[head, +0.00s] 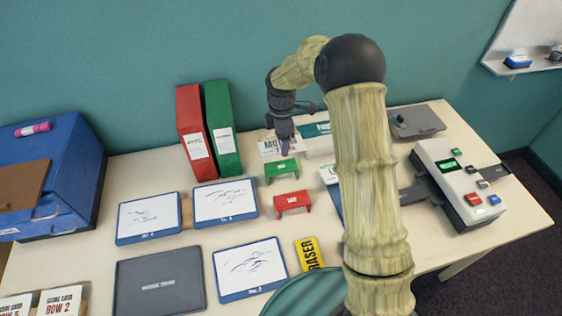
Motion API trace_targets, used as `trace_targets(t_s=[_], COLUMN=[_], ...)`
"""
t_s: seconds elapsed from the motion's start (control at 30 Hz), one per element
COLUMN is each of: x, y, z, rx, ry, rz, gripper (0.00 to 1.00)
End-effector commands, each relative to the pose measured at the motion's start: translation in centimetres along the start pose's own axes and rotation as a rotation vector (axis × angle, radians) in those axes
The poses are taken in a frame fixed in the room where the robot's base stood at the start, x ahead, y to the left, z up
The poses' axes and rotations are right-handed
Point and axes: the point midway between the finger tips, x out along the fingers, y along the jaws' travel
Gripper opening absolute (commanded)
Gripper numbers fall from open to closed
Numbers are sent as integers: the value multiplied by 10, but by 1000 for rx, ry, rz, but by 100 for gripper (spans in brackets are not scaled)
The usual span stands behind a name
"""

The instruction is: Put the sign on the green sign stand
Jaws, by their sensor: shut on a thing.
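The green sign stand (282,169) stands on the table in the middle of the head view. A white sign (269,148) with dark lettering, partly hidden by my gripper, is just behind and above it in the picture. My gripper (285,147) points down and is shut on the sign. The sign appears apart from the stand, but its exact height over the table is hard to tell.
A red stand (293,202) is just in front of the green one. Red (193,140) and green (222,135) binders stand to the left. My arm hides part of the table.

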Motion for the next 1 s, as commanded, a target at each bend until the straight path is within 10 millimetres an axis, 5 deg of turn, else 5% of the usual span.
trace_targets(t_s=[0.27, 0.67, 1.0], x=[2, 60, 64], y=[0, 0, 0], z=[0, 0, 0], rx=[0, 0, 1], ry=[0, 0, 0], rz=[-1, -2, 0], gripper=[44, 44, 44])
